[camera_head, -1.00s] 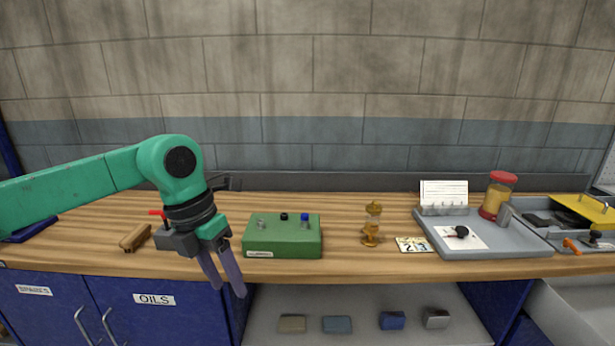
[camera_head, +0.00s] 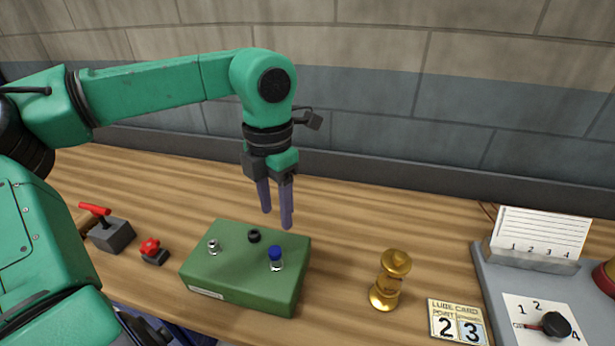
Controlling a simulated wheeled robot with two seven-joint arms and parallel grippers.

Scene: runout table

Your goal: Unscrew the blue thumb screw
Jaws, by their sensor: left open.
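The blue thumb screw (camera_head: 275,256) stands upright on the right part of the top of a green box (camera_head: 230,285). It has a blue cap over a pale metallic shank. A black knob (camera_head: 254,236) and a silver fitting (camera_head: 212,247) are on the same box top, to its left. My left gripper (camera_head: 277,220) points down with its two purple-grey fingers apart and empty. In the picture its tips are just above the blue screw, near the box's back edge; they look clear of it. My right gripper is not in view.
A red-handled grey block (camera_head: 112,235) and a red knob (camera_head: 151,250) are on the left.

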